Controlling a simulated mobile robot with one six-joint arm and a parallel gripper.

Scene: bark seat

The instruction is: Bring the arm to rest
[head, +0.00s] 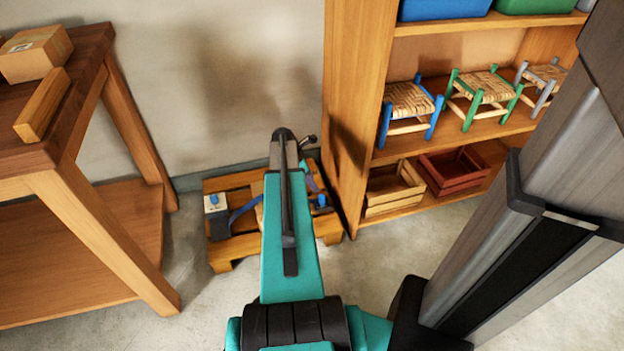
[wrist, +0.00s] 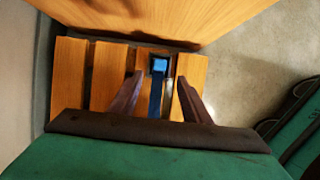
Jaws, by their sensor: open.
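My gripper (wrist: 160,78) is open in the wrist view. Its two dark fingers stand apart over a low slatted wooden platform (wrist: 72,80). A blue strap (wrist: 155,100) with a dark-framed blue buckle (wrist: 159,66) shows between the fingers; I see no grip on it. In the head view my teal arm reaches forward and down over the platform (head: 222,252) and hides most of my gripper. A strap (head: 243,211) runs from a white block with a blue knob (head: 215,203) on the platform's left and passes behind my arm.
A wooden shelf (head: 345,100) stands close right of the platform, holding small woven stools (head: 485,85), crates (head: 393,188) and bins. A wooden workbench (head: 110,215) with a box (head: 35,52) stands left. Floor (head: 385,275) is clear before the shelf.

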